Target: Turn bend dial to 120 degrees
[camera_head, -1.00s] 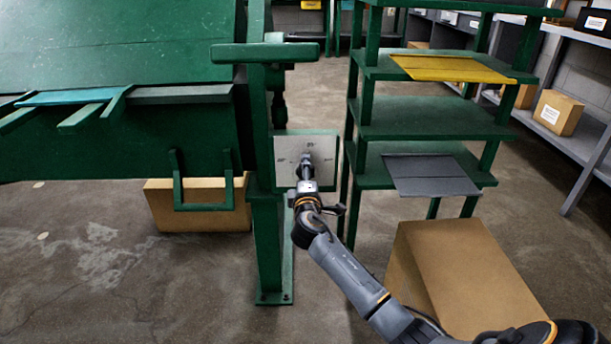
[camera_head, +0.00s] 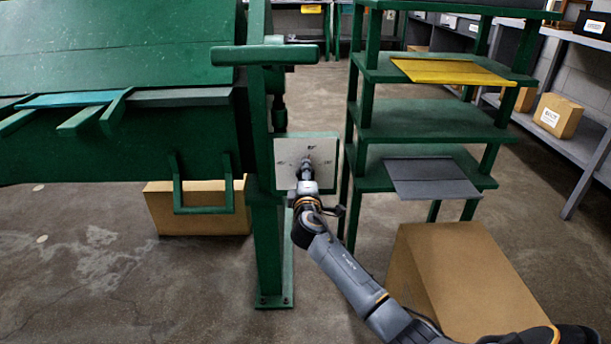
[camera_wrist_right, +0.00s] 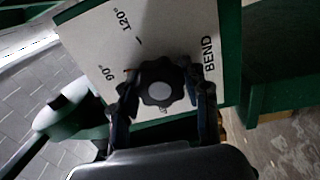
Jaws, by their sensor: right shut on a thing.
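The bend dial is a black lobed knob with a grey centre (camera_wrist_right: 160,93), seen in the right wrist view. It sits on a pale dial plate (camera_wrist_right: 185,30) marked 90°, 120° and BEND. A small orange mark shows by the knob's edge near the 90° label. In the head view the plate (camera_head: 290,152) is on the green machine's upright. My right gripper (camera_wrist_right: 162,98) has its fingers on either side of the knob and is shut on it. In the head view the right gripper (camera_head: 306,172) covers most of the knob. My left gripper is not in view.
The green bending machine (camera_head: 120,50) fills the left. A green shelf rack (camera_head: 430,118) with yellow and grey sheets stands close right of the plate. A cardboard box (camera_head: 465,275) lies below my right arm. Open floor (camera_head: 110,285) is at front left.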

